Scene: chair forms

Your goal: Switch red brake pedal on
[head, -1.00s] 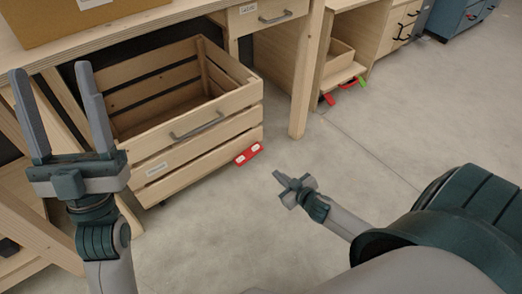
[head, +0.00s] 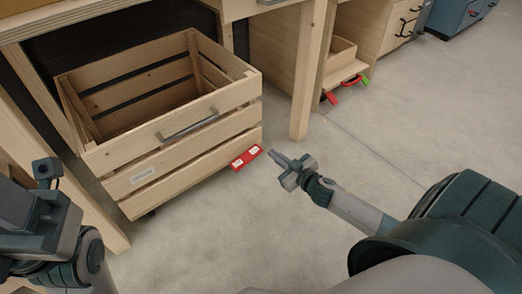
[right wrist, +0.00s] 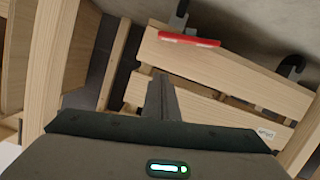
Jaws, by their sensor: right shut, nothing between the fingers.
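The red brake pedal (head: 246,158) sits at the lower right corner of a wooden slatted crate (head: 184,150) on casters. It also shows in the right wrist view as a red bar (right wrist: 188,39) beyond the fingers. My right gripper (head: 271,153) is shut and empty, its tips just right of the pedal in the head view. I cannot tell whether they touch it. The fingers show at the middle of the right wrist view (right wrist: 162,96). My left gripper (head: 38,216) is partly in view at the lower left; its fingers cannot be made out.
The crate stands beneath a wooden table, whose leg (head: 306,85) is to its right. Another red pedal (head: 331,97) and a green one (head: 365,80) are on a unit farther back. The grey floor to the right is clear.

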